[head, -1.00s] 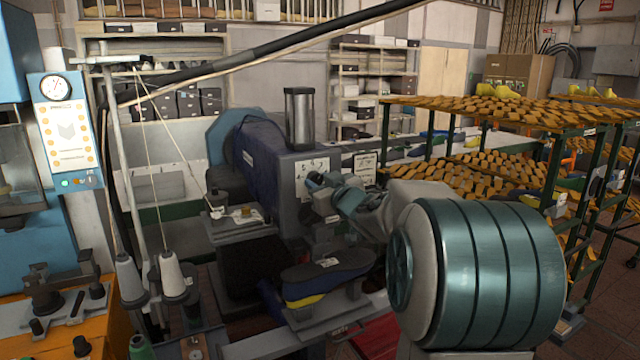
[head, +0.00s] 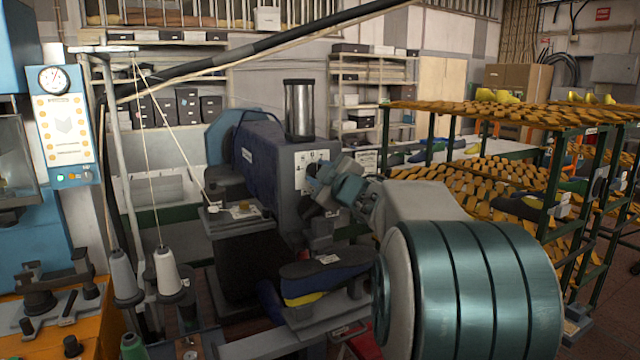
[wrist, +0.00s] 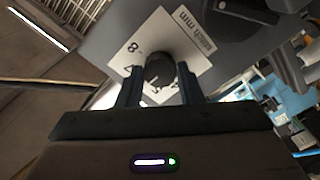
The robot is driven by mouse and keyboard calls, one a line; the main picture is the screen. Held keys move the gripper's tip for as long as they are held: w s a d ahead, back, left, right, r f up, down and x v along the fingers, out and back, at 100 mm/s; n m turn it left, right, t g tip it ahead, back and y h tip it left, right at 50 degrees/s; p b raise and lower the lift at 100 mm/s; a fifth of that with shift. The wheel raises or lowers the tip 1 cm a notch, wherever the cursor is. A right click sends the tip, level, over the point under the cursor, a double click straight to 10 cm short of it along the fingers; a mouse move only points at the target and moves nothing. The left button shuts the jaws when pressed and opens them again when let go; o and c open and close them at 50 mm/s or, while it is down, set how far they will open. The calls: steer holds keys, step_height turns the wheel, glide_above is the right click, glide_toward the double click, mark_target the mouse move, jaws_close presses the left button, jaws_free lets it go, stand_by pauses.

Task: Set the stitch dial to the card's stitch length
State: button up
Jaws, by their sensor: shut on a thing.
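The stitch dial is a dark round knob (wrist: 160,70) in front of a white scale plate (wrist: 143,42) marked "stitch mm", with an 8 readable and other figures partly covered. In the wrist view my gripper (wrist: 160,88) is shut on the knob, one dark finger on each side. The knob's pointer and exact setting cannot be made out. In the head view my gripper (head: 318,188) is at the end face of the blue-grey stitching machine (head: 262,150), and my arm hides the dial. A white printed sheet (head: 366,161) hangs to the right; its writing is too small to read.
A dark shoe on a last (head: 325,276) sits on the support below my arm. Thread cones (head: 167,272) and a small work plate (head: 232,222) are to the left. Racks full of lasts (head: 500,175) stand to the right.

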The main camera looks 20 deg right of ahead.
steer(key=shift+f+n+b, duration=0.1)
steer(key=shift+n+b, duration=2.1)
steer(key=shift+n, duration=1.7)
steer(key=o, duration=1)
steer(key=s, duration=0.7)
steer(key=s+b, duration=0.1)
steer(key=s, duration=0.5)
steer(key=shift+s+d, duration=0.2)
steer(key=shift+s, duration=0.2)
